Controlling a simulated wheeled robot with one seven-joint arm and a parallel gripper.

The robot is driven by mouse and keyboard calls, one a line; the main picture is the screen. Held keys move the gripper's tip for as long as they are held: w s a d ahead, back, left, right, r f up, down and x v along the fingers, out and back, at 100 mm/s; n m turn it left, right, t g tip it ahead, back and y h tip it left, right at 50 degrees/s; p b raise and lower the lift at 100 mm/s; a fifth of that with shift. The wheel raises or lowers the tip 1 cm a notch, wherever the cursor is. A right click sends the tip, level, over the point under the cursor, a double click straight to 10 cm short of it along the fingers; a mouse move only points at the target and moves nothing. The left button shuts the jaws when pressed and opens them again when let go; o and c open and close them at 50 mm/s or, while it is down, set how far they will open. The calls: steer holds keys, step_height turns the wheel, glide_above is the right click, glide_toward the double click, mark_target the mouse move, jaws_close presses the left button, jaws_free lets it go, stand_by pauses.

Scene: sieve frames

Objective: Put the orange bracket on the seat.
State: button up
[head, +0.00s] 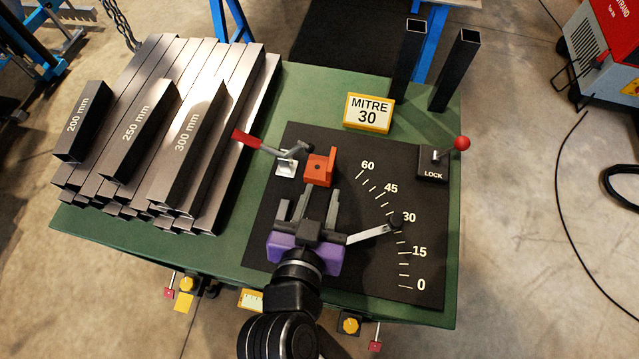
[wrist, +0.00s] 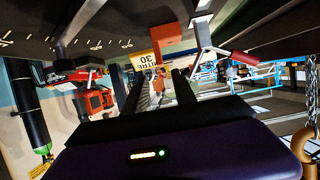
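The orange bracket (head: 320,169) stands on the black board, with an upright wall on its right side and a dark hole in its face. It shows near the top of the inverted wrist view (wrist: 174,38). My gripper (head: 317,198) is open, its fingers apart and pointing at the bracket from the near side; nothing shows between them. In the wrist view the fingers (wrist: 163,82) are apart too, and I cannot tell whether they touch the bracket. A toggle clamp with a red handle (head: 247,139) stands just left of the bracket. I cannot clearly identify the seat.
The black board (head: 350,145) carries an angle scale, a pointer arm (head: 370,233) near 30 and a LOCK lever (head: 434,162). A MITRE 30 sign (head: 369,113) and two upright tubes (head: 408,58) stand behind. Stacked steel tubes (head: 215,75) fill the left of the green table.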

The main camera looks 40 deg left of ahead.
steer(key=shift+s+d+r, duration=0.15)
steer(key=shift+s+d, duration=0.05)
steer(key=shift+s, duration=0.15)
steer(key=shift+h, duration=0.3)
steer(key=d+f, duration=0.1)
steer(key=d, duration=0.2)
steer(key=d+f, duration=0.1)
steer(key=d, duration=0.2)
steer(key=d+f, duration=0.2)
steer(key=d, duration=0.1)
steer(key=shift+w, duration=0.35)
steer(key=shift+m+t+h, duration=0.3)
steer(key=shift+m+h, duration=0.2)
steer(key=shift+m, duration=0.2)
steer(key=s+d, duration=0.1)
steer(key=d, duration=0.3)
steer(key=s+d+f, duration=0.1)
steer(key=d, duration=0.3)
steer(key=s+d, duration=0.1)
steer(key=d, duration=0.3)
steer(key=shift+f, duration=0.2)
steer(key=s+d+r+m+t+h, duration=0.1)
steer(key=s+d+r, duration=0.3)
steer(key=d, duration=0.4)
steer(key=s+d+r+m+t+h, duration=0.1)
steer(key=s+d+r+m+h, duration=0.2)
steer(key=s+d, duration=0.4)
steer(key=shift+d+r+m+t+h, duration=0.4)
steer(key=shift+d+r+h, duration=0.05)
steer(key=shift+r+h, duration=0.3)
